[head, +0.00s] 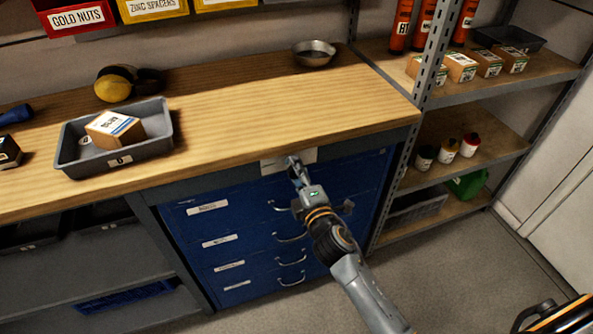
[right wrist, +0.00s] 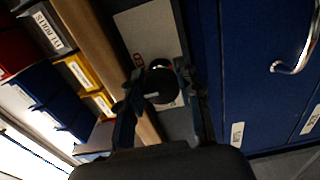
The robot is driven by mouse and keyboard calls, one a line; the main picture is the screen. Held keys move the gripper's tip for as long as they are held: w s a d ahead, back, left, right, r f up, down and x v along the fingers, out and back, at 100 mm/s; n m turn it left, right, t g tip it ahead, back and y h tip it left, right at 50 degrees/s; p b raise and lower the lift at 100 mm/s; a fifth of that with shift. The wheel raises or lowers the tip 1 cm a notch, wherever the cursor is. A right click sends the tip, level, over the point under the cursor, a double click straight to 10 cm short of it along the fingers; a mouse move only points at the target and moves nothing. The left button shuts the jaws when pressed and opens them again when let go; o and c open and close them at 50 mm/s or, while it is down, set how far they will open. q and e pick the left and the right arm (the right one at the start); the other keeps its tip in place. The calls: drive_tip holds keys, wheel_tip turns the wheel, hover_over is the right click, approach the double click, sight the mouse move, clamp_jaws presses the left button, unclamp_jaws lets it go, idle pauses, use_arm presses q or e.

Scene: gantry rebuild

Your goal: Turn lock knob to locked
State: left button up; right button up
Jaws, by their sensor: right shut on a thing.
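The lock knob (right wrist: 159,84) is a dark round knob on a pale plate (right wrist: 150,32) with a small red mark beside it. In the head view the plate (head: 275,164) sits on the front edge of the workbench, above the blue drawers. My right gripper (head: 293,164) reaches up to it from the lower right and hides the knob there. In the right wrist view its fingers (right wrist: 158,78) are on both sides of the knob, shut on it. I cannot read which way the knob points. My left gripper is not in view.
The blue drawer cabinet (head: 225,222) with metal handles is under the bench. A grey tray (head: 72,150) holding a box stands on the bench (head: 240,125), with a metal bowl (head: 314,53) behind. A shelf rack post (head: 425,75) rises right of my gripper. Floor is clear in front.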

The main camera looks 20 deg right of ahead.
idle(0.4)
drive_tip(key=o, duration=1.1)
drive_tip(key=shift+o, duration=0.2)
drive_tip(key=shift+s, duration=0.1)
drive_tip(key=s, duration=0.7)
drive_tip(key=shift+s+d, duration=0.15)
drive_tip(key=shift+s, duration=0.25)
drive_tip(key=s+f+m+g+p, duration=0.1)
drive_tip(key=s+f+m+g, duration=0.3)
drive_tip(key=f, duration=0.8)
drive_tip(key=s+d+f+m+g, duration=0.15)
drive_tip(key=s+f, duration=0.35)
drive_tip(key=f, duration=0.6)
drive_tip(key=s+f+m+g+p, duration=0.1)
drive_tip(key=s+f+m+g, duration=0.3)
drive_tip(key=f, duration=0.8)
drive_tip(key=s+d+f+m+g, duration=0.1)
drive_tip(key=s+f, duration=0.4)
drive_tip(key=s, duration=0.5)
drive_tip(key=s+d+f+m+g+p, duration=0.1)
drive_tip(key=s+f+m+g, duration=0.2)
drive_tip(key=s, duration=0.7)
drive_tip(key=s+d+f+m+g, duration=0.2)
drive_tip(key=s+f+g, duration=0.1)
drive_tip(key=s+f, duration=0.4)
drive_tip(key=s, duration=0.3)
drive_tip(key=shift+f+h, duration=0.15)
drive_tip(key=shift+h, duration=0.15)
